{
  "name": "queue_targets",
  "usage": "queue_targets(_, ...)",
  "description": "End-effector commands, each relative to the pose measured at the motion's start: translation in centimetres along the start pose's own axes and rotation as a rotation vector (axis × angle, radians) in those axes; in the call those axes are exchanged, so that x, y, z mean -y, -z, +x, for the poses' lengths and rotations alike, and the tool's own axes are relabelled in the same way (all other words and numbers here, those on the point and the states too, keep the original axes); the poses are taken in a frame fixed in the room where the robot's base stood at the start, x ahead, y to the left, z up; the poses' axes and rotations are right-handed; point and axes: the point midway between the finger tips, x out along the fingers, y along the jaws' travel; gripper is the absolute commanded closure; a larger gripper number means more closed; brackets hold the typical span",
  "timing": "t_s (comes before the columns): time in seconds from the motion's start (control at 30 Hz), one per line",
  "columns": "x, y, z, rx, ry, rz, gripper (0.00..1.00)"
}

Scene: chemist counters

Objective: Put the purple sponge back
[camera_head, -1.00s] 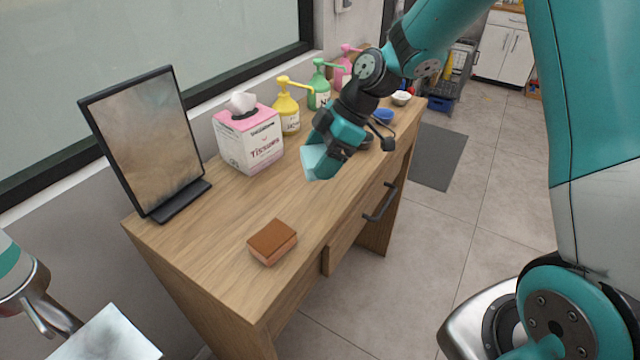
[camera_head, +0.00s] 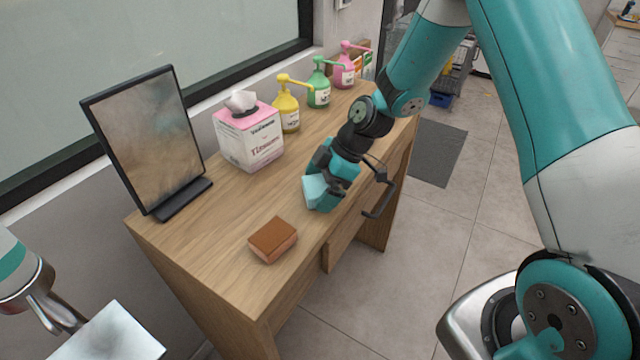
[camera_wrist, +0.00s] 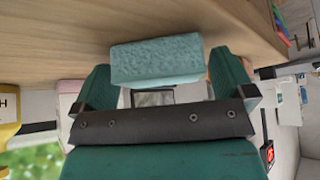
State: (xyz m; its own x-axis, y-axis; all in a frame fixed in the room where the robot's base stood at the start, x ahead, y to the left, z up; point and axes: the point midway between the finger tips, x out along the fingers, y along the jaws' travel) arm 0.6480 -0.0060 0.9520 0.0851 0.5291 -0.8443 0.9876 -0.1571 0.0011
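No purple sponge shows in these views. My gripper (camera_head: 324,187) is shut on a light blue-green sponge (camera_head: 318,194), just above or at the front edge of the wooden desk. I cannot tell whether the sponge touches the desk. In the wrist view, the blue-green sponge (camera_wrist: 157,60) sits between the two teal fingers of my gripper (camera_wrist: 160,80), with the wood surface beyond it. A brown-orange sponge (camera_head: 273,240) lies flat on the desk (camera_head: 215,240), to the left of and nearer than my gripper.
A framed mirror (camera_head: 145,140) stands at the desk's left. A tissue box (camera_head: 250,140) and yellow (camera_head: 288,110), green (camera_head: 319,90) and pink (camera_head: 345,72) pump bottles line the wall side. A drawer handle (camera_head: 380,200) juts from the front. The desk between tissue box and brown sponge is clear.

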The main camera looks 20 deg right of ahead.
Motion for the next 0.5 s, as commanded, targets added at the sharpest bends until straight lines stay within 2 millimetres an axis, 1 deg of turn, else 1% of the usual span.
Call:
queue_targets(0.17,0.0,0.0,-0.2,0.000,0.000,0.000,0.00)
queue_targets(0.27,-0.1,0.0,-1.1,-0.001,-0.003,-0.001,0.00)
queue_targets(0.37,-0.1,-0.1,-2.8,-0.001,-0.006,0.000,0.00)
queue_targets(0.5,-0.1,-0.1,-6.0,0.000,-0.007,-0.001,0.00)
